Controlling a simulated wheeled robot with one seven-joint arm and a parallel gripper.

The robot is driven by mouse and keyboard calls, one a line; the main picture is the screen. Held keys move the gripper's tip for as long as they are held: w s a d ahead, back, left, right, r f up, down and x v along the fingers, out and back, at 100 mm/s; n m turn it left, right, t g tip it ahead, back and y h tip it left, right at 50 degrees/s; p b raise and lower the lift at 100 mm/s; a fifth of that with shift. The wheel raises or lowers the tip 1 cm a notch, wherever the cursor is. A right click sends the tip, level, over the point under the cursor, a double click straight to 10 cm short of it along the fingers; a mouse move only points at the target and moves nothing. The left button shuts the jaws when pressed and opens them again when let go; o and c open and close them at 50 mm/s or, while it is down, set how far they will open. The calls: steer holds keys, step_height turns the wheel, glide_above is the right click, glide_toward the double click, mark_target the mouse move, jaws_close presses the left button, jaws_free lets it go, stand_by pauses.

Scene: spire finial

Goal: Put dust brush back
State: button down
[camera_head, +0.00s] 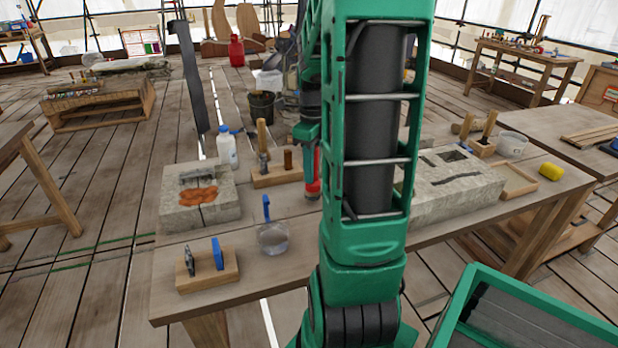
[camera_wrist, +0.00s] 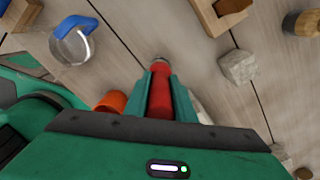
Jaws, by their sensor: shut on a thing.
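My gripper (camera_wrist: 160,90) is shut on a red cylindrical tool (camera_wrist: 161,97) with a greyish metal tip. It also shows in the head view (camera_head: 313,180), upright above the table, close to the table top; I cannot tell whether it touches. I cannot tell for sure that this red tool is the dust brush. A wooden holder block (camera_head: 278,176) with wooden-handled tools stands just left of it. Another wooden block (camera_head: 207,272) at the front left holds a grey and a blue tool. My arm hides the table's middle.
A clear cup (camera_head: 272,238) with a blue-handled tool stands near the front edge. A carved stone slab (camera_head: 199,214) lies at left, another (camera_head: 458,190) at right. A white bottle (camera_head: 227,150) stands behind. The wrist view shows a small stone (camera_wrist: 238,66) and an orange object (camera_wrist: 110,102).

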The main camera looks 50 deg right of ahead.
mark_target(316, 186)
steer(key=shift+f, duration=1.3)
steer(key=shift+f, duration=0.1)
steer(key=c, duration=1.5)
jaws_free()
